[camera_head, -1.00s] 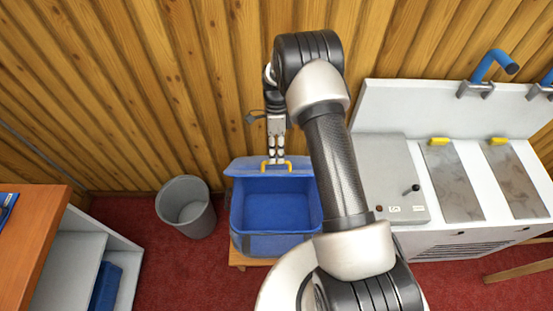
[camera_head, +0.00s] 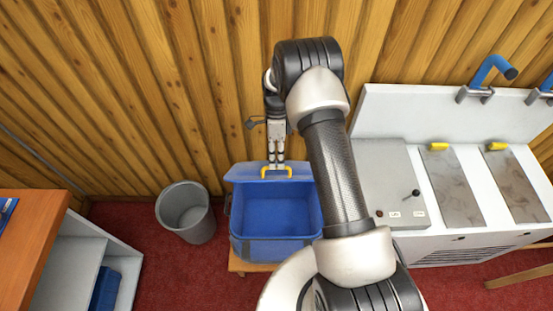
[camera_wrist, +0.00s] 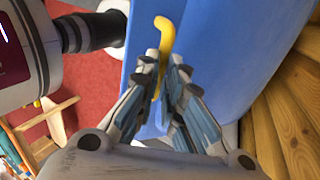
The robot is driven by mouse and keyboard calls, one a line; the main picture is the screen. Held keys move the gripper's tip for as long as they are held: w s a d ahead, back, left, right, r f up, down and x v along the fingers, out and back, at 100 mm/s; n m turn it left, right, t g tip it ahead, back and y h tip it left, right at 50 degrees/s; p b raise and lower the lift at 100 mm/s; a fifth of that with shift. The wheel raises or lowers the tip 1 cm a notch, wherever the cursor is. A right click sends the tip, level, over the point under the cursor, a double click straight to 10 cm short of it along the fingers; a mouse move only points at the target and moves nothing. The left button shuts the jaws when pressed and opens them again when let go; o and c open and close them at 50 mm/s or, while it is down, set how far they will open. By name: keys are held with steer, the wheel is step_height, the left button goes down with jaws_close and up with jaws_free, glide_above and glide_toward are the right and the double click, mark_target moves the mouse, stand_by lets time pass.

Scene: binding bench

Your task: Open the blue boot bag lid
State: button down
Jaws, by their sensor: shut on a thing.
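The blue boot bag (camera_head: 270,245) stands on a low wooden stand with its lid (camera_head: 245,173) swung up and back toward the wall. I see into its empty blue inside. A yellow handle (camera_head: 276,170) is on the lid, and it also shows in the wrist view (camera_wrist: 165,32). My gripper (camera_head: 277,163) reaches down to the handle from the wall side. In the wrist view my gripper (camera_wrist: 163,62) has its fingers shut on the yellow handle, with the blue lid close behind.
A grey bin (camera_head: 186,212) stands left of the bag. A white bench unit (camera_head: 440,230) with a grey panel, lever and yellow-tabbed plates is on the right. The wooden wall (camera_head: 150,90) is close behind. An orange-topped shelf (camera_head: 30,235) is at the left.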

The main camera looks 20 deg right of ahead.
steer(key=c, duration=1.7)
jaws_free()
steer(key=shift+o, duration=0.2)
steer(key=v, duration=1.2)
steer(key=shift+c, duration=0.3)
